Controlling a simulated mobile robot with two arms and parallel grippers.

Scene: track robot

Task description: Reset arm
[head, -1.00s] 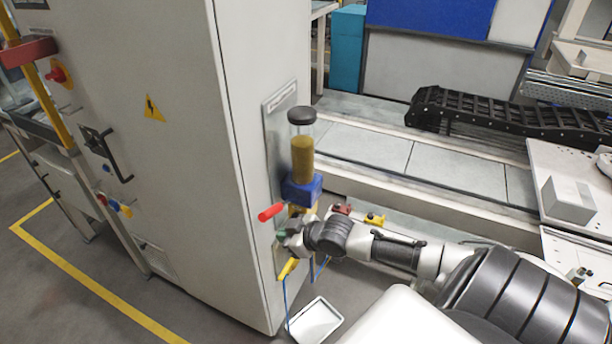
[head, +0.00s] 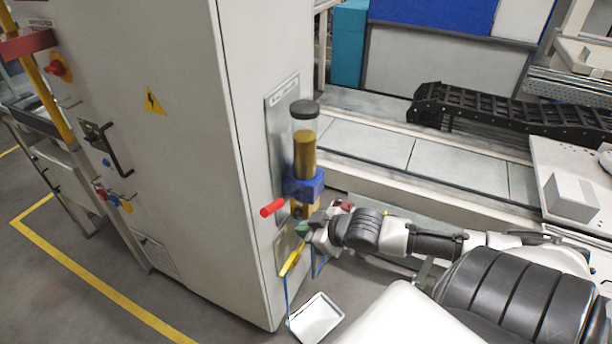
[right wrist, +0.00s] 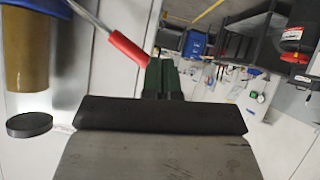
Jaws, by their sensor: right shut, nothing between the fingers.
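My right gripper (head: 303,229) is shut and empty, beside the cabinet's side wall, just below a cylinder of yellow-brown fluid (head: 304,152) with a black cap and a blue block (head: 304,186). A red-handled lever (head: 272,207) sticks out to the left, above the gripper. In the right wrist view the shut green fingertips (right wrist: 161,76) show beside the red handle (right wrist: 128,48), and the fluid cylinder (right wrist: 26,62) is at the left. I see nothing between the fingertips. My left gripper is not in view.
The grey cabinet (head: 180,130) stands close on the left. A yellow lever (head: 292,260) and thin blue tubes hang below the gripper. A white tray (head: 316,318) lies on the floor. A black cable chain (head: 500,115) runs along the machine at the back right.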

